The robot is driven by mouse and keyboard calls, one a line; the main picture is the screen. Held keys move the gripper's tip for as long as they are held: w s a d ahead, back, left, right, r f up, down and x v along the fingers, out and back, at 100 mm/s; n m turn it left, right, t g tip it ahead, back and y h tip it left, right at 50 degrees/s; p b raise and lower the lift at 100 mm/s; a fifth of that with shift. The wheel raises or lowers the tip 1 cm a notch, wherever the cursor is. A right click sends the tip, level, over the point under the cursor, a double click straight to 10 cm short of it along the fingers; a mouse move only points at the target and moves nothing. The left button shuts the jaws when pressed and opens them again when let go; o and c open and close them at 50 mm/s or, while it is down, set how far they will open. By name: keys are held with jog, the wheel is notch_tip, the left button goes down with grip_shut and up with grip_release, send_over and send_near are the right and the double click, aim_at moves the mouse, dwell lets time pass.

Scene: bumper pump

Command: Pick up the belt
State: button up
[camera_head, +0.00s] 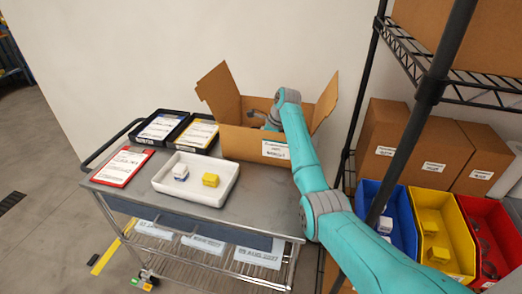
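My teal arm reaches over the cart to the open cardboard box (237,141) at its back right. My gripper (263,118) is down in the box mouth, partly behind the box's front wall and my wrist. Its fingertips are hidden, so I cannot see whether it is open or holds anything. I cannot make out a belt for certain. Dark rounded items (487,246) lie in the red bin (479,211) at the far right, too small to identify.
A white tray (163,187) holds a white-and-blue block (181,172) and a yellow block (211,180). Clipboards and black trays lie on the cart's left. Blue (401,215) and yellow (437,215) bins stand on the right. A dark shelf post (426,95) rises near my arm.

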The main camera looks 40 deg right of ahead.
jog(key=shift+f, duration=0.1)
jog(key=c, duration=1)
notch_tip(320, 180, up, 19)
jog(key=shift+f, duration=0.2)
dwell(0.3)
